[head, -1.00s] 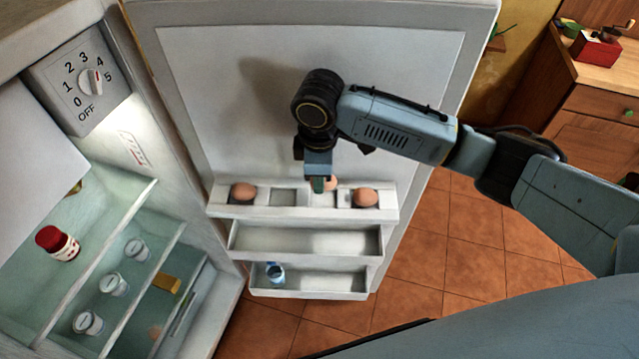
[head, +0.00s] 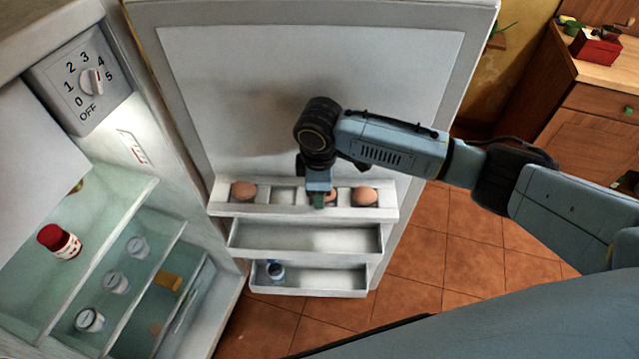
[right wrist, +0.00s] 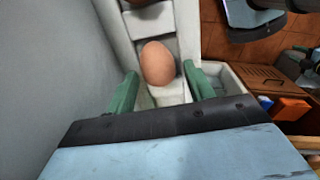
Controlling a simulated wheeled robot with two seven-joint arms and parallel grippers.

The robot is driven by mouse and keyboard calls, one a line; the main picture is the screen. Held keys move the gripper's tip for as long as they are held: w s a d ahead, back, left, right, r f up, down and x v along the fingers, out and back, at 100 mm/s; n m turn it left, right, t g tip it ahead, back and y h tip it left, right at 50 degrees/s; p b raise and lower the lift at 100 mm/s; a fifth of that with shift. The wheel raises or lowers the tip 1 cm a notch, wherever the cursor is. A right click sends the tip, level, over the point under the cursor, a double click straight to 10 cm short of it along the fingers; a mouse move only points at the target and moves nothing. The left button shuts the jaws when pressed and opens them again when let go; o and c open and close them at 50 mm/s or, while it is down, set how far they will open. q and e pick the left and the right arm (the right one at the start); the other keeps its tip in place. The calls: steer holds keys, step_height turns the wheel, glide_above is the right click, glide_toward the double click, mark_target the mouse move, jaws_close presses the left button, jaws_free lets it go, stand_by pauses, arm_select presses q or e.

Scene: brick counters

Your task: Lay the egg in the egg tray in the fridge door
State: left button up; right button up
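The egg tray (head: 228,209) is the top shelf of the open fridge door, with square hollows in a row. One brown egg (head: 244,190) sits in its left end hollow and another (head: 365,196) in its right end hollow. My right gripper (head: 320,199) points down at the tray between them. The task's egg (right wrist: 157,64) shows between its green fingertips, low over or in a hollow; I cannot tell if it touches the bottom. In the right wrist view the fingers (right wrist: 160,82) stand apart with a small gap beside the egg. My left gripper is out of view.
Two door shelves (head: 305,240) lie below the tray, the lowest holding a small bottle (head: 275,271). The fridge interior at left holds a red-capped jar (head: 60,241) and several small cups (head: 90,320). The door panel (head: 240,90) stands close behind my gripper.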

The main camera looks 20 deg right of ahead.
steer(key=shift+o, duration=0.5)
steer(key=shift+r, duration=0.35)
step_height(320, 180, up, 12)
steer(key=shift+s+a, duration=0.15)
steer(key=shift+s, duration=0.3)
